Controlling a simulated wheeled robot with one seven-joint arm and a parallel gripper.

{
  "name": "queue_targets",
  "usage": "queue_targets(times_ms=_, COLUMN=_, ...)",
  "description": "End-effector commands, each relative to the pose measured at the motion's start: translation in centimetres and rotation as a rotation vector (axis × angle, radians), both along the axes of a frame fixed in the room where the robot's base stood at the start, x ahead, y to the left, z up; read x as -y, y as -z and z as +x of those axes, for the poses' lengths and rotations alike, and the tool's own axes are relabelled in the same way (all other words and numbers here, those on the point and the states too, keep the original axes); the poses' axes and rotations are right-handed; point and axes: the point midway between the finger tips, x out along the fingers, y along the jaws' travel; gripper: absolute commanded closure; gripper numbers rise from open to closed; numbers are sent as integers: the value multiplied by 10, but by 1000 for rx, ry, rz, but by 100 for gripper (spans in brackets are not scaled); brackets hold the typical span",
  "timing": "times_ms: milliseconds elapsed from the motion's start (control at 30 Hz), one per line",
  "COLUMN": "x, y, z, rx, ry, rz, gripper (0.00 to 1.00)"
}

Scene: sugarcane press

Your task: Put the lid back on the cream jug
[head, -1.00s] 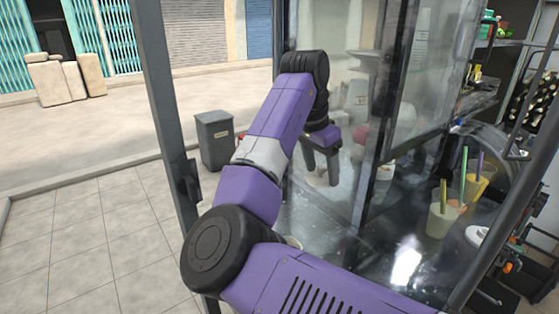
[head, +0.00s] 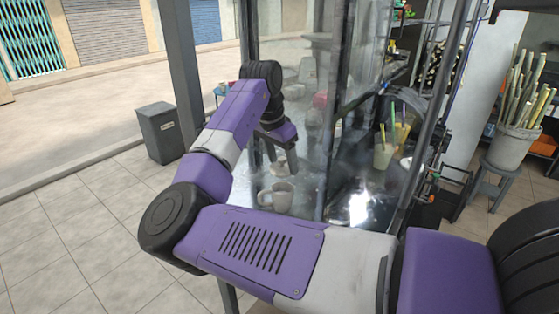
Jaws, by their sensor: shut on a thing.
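My gripper (head: 281,159) points down over the counter, its two dark fingers shut on a small pale lid (head: 284,168). The lid is small in the head view and partly hidden by the fingers. The cream jug (head: 278,198), a pale grey-beige vessel with a side handle, stands upright on the shiny counter just below and nearer to me. Its top shows no lid. The held lid appears a little above and behind the jug's rim; I cannot tell the exact gap.
Glass panes and dark posts (head: 183,75) enclose the counter. Cups with coloured straws (head: 384,155) stand to the right. A grey bin (head: 160,134) is on the floor at left. A bucket of cane (head: 515,145) stands at far right.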

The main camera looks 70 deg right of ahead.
Motion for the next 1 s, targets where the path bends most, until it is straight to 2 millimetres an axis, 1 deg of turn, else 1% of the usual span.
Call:
queue_targets(times_ms=33, x=0, y=5, z=1, rx=1, ry=-1, rz=0, gripper=75)
queue_targets(times_ms=400, x=-1, y=37, z=1, rx=2, ry=-1, rz=0, gripper=75)
queue_targets(times_ms=600, x=-1, y=50, z=0, rx=-1, ry=-1, rz=-1, gripper=75)
queue_targets(times_ms=767, x=0, y=57, z=1, rx=0, ry=-1, rz=-1, gripper=75)
queue_targets(times_ms=1000, x=-1, y=58, z=1, rx=2, ry=-1, rz=-1, gripper=75)
